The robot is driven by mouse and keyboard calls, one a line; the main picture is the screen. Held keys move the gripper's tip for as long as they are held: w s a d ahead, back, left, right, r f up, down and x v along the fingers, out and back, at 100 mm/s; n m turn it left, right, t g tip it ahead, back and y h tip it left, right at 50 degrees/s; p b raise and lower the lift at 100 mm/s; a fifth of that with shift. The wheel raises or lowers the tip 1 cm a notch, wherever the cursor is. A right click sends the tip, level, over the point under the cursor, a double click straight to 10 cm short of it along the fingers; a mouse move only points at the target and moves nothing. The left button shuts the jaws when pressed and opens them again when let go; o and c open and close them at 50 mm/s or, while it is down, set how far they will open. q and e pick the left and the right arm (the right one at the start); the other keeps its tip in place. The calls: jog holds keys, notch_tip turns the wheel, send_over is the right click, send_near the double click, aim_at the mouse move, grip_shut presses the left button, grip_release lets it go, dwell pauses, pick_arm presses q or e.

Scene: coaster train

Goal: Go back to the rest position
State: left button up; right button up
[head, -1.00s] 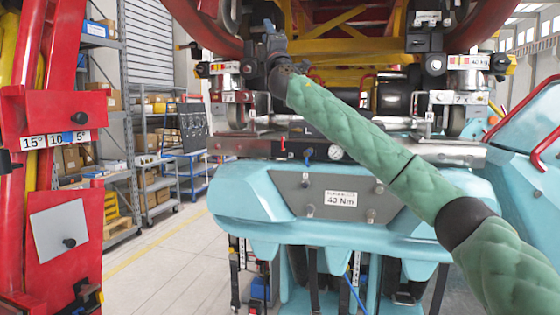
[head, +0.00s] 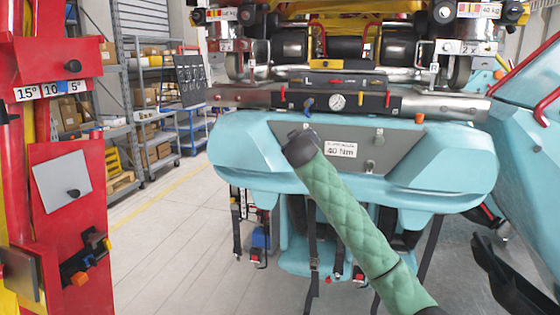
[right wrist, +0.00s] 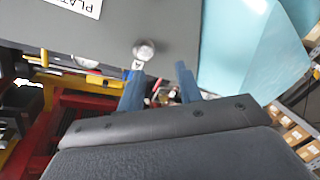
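My right arm, in green quilted padding (head: 355,222), rises from the bottom of the head view. Its dark end (head: 302,148) overlaps the left part of the grey "40 Nm" panel (head: 395,150); the fingers cannot be made out there. In the right wrist view the right gripper (right wrist: 159,74) has its two blue-grey fingers apart, with nothing between the tips. A round metal knob (right wrist: 145,50) on the grey panel lies just past the fingers; I cannot tell whether they touch anything. My left gripper is in neither view.
The turquoise train body (head: 455,160) fills the middle. A red post (head: 70,190) with an angle scale stands close at left. Open floor (head: 165,245) and a blue trolley (head: 192,125) lie between. A dark object (head: 505,280) is cut off at lower right.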

jog(key=s+d+f+m+g, duration=0.1)
jog(key=s+f+g, duration=0.15)
jog(key=f, duration=0.85)
jog(key=s+d+f+g+y, duration=0.15)
jog(key=s+f, duration=0.25)
jog(key=f, duration=0.6)
jog(key=s+d+f+m+g, duration=0.1)
jog(key=s+d+f, duration=0.15)
jog(key=f, duration=0.85)
jog(key=s+d+f+m+g, duration=0.1)
jog(key=s+d+f+g, duration=0.1)
jog(key=s+f, duration=0.8)
jog(key=s+d+f+m+g, duration=0.15)
jog(key=s+f, duration=0.55)
jog(key=f, duration=0.8)
jog(key=s+d+f+g, duration=0.3)
jog(key=s+f, duration=1.2)
jog(key=s, duration=0.2)
jog(key=s+f+g, duration=0.1)
jog(key=s+f, duration=0.3)
jog(key=s, duration=0.4)
jog(key=s+f+g, duration=0.1)
jog(key=s+f, duration=0.3)
jog(key=s, duration=0.5)
jog(key=s+f+g, duration=0.2)
jog(key=s+f, duration=0.2)
jog(key=s, duration=0.5)
jog(key=shift+s+a+f+m, duration=0.2)
jog(key=shift+a+f+m, duration=0.15)
jog(key=shift+a+f, duration=0.05)
